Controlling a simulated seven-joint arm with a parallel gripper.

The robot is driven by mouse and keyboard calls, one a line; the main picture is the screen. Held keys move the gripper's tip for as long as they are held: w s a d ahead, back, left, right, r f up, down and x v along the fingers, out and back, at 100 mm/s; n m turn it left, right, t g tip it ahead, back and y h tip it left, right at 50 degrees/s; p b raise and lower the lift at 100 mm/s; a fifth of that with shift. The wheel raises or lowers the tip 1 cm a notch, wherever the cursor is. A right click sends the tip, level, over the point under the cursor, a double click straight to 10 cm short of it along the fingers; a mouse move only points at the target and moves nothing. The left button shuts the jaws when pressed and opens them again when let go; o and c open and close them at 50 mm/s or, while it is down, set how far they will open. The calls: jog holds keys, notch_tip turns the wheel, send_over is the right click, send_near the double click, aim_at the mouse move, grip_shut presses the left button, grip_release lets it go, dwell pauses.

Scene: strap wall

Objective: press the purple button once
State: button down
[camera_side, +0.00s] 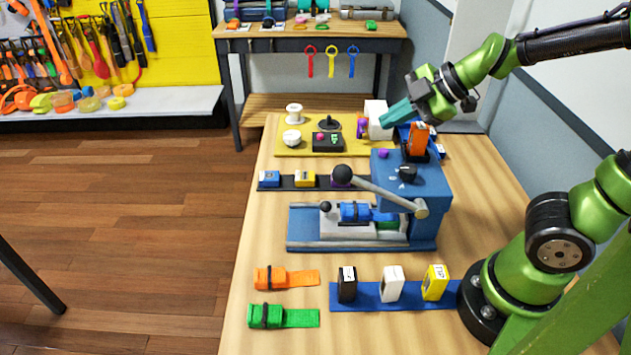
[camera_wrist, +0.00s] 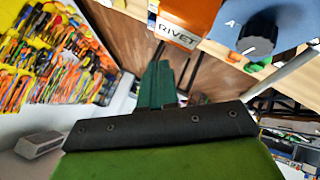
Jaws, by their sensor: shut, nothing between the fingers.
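A small purple button (camera_side: 383,153) shows on top of the blue press (camera_side: 432,180), at its far left corner in the side view. My gripper (camera_side: 388,118), with teal fingers, is shut and empty. It is tilted, its tips pointing left, and appears above and behind the purple button, near a white box. In the wrist view the fingers (camera_wrist: 158,85) are together, and I cannot make out the purple button there. An orange block marked RIVET (camera_wrist: 187,20) and a dark knob (camera_wrist: 257,38) on the blue press show there too.
A lever with a black ball (camera_side: 342,173) reaches left from the press. A yellow board (camera_side: 290,150) with spools and a black button box (camera_side: 328,142) lies behind it. A white box (camera_side: 377,120) stands by my fingertips. Straps lie at the front left.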

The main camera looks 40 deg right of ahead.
aim_at(381, 150)
jog(key=shift+f, duration=1.7)
dwell(0.7)
jog(key=shift+f, duration=0.4)
jog(key=shift+s+d+f, duration=0.15)
jog(key=shift+f, duration=0.75)
dwell(1.0)
jog(key=shift+s+r, duration=0.4)
jog(key=shift+r, duration=0.1)
jog(key=shift+w+r, duration=0.1)
jog(key=shift+r, duration=2.6)
